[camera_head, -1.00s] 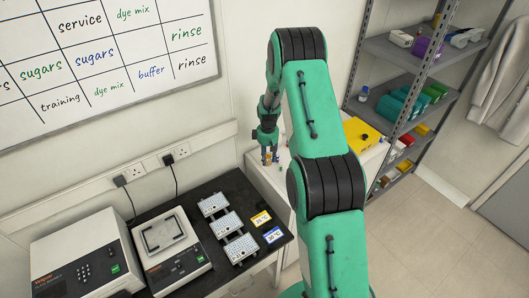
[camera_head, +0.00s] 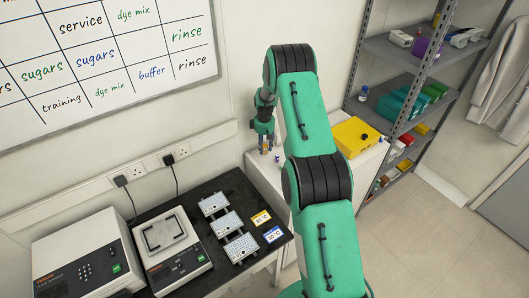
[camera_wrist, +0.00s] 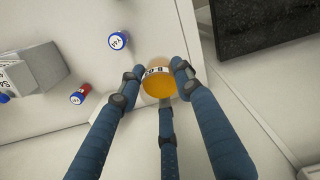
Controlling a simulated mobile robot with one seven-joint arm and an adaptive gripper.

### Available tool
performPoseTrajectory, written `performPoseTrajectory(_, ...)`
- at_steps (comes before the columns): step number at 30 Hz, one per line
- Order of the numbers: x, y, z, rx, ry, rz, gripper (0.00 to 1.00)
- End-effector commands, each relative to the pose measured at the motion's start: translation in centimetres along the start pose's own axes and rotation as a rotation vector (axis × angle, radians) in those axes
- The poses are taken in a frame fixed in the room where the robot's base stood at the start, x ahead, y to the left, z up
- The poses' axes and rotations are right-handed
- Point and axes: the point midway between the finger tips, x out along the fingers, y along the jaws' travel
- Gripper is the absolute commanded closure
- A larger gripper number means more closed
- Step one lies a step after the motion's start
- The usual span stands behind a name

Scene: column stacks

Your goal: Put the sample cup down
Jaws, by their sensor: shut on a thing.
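The sample cup (camera_wrist: 158,82) shows in the wrist view as a small round cup with amber-orange content and a white label band with dark letters. My gripper (camera_wrist: 157,76) is shut on it, with blue jointed fingers around its sides. In the head view my gripper (camera_head: 264,148) is small and points down over the far left part of the white bench (camera_head: 256,172). The cup is too small there to make out clearly. I cannot tell whether its base touches the bench.
A yellow box (camera_head: 356,138) stands further right on the bench. The black bench (camera_head: 228,188) carries instruments and several plates.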

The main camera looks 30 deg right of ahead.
Motion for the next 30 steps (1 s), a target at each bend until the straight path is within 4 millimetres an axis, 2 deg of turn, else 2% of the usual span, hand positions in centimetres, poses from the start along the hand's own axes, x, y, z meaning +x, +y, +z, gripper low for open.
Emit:
performPoseTrajectory(5,0.2,0.0,0.0,0.000,0.000,0.000,0.93)
performPoseTrajectory(18,3.4,0.0,0.0,0.000,0.000,0.000,0.93)
performPoseTrajectory(30,3.7,0.0,0.0,0.000,0.000,0.000,0.93)
